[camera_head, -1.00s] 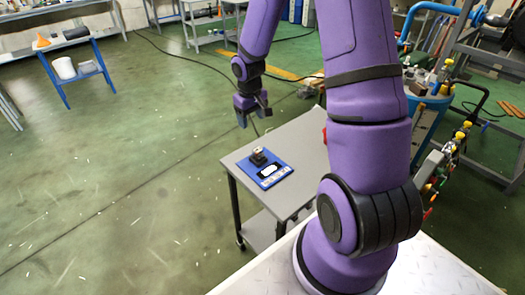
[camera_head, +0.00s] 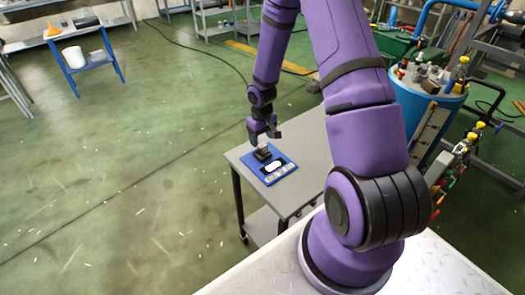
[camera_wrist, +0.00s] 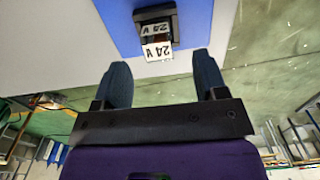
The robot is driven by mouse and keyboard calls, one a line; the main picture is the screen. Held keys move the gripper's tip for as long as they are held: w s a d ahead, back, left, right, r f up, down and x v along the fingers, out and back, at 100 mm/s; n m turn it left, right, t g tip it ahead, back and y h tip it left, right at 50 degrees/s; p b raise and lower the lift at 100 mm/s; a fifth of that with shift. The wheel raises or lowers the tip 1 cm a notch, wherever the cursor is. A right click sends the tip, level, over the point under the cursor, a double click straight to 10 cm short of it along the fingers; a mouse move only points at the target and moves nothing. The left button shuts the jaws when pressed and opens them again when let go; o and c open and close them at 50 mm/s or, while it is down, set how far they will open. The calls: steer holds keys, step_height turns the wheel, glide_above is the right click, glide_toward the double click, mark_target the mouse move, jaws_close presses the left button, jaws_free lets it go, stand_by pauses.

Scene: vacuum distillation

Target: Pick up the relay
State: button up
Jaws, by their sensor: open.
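The relay (camera_head: 262,154) is a small dark block on a blue board (camera_head: 285,172) on the grey cart. In the wrist view the relay (camera_wrist: 170,12) shows near the top, dark with white labels reading "24 V", on the blue board (camera_wrist: 112,22). My gripper (camera_head: 264,137) is above the relay in the head view and looks close to it. In the wrist view my gripper's two dark fingers (camera_wrist: 165,85) are spread apart with nothing between them, and the relay lies beyond their tips. I cannot tell the exact gap.
The blue board also bears a white oval and a pale labelled strip. The grey cart top (camera_head: 312,150) is clear around the board. A blue barrel (camera_head: 425,105) with small items on top stands to the right. Open green floor lies left of the cart.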

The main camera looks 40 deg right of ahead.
mark_target(262, 145)
steer(key=shift+w+d+f, duration=0.1)
steer(key=shift+d+f, duration=0.05)
steer(key=shift+f, duration=2.2)
steer(key=c, duration=1.1)
steer(key=shift+r, duration=0.1)
